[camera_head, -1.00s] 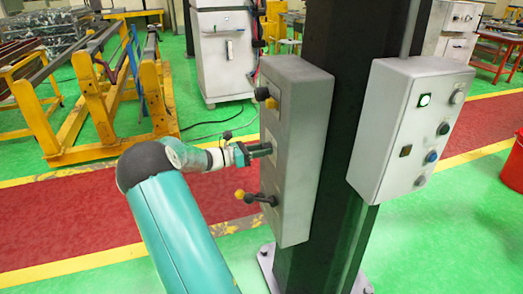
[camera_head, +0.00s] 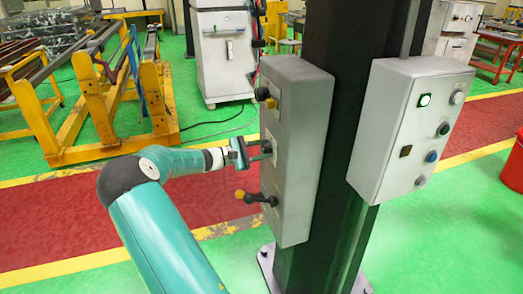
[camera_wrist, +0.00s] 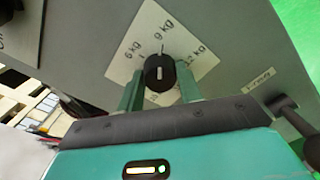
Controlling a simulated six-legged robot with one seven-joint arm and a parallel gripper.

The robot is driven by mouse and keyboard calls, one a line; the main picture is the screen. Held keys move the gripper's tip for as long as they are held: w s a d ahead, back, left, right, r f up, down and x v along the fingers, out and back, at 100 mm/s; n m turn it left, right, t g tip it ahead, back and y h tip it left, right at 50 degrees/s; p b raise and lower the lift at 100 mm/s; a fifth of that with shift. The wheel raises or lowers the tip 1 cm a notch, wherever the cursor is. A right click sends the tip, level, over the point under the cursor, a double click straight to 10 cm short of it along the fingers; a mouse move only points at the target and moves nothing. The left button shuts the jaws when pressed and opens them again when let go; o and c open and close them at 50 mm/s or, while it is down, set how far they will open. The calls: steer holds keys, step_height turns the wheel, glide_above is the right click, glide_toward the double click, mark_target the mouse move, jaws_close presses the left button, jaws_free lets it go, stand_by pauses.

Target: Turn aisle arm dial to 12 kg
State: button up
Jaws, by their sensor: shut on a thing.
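The dial (camera_wrist: 159,73) is a round black knob with a white mark, on a white label plate (camera_wrist: 125,68) reading 6 kg, 9 kg and 12 kg. In the wrist view its white mark lines up roughly with the 9 kg tick. My gripper (camera_wrist: 159,69) has one green finger on each side of the dial and is shut on it. In the head view my gripper (camera_head: 266,150) reaches the middle of the grey control box (camera_head: 296,180) from the left. The dial is hard to make out there behind the fingers.
A lever (camera_wrist: 292,112) shows close to my gripper's right in the wrist view. A dark column (camera_head: 338,90) carries a second box (camera_head: 400,140) with buttons.

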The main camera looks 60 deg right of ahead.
steer(key=m, duration=0.6)
steer(key=shift+w+m, duration=0.15)
steer(key=shift+m, duration=0.15)
steer(key=m, duration=0.6)
steer(key=shift+m, duration=0.3)
steer(key=o, duration=1)
steer(key=v, duration=1.3)
steer(key=shift+w+a+r, duration=0.1)
steer(key=shift+w+a, duration=0.1)
steer(key=shift+a, duration=0.1)
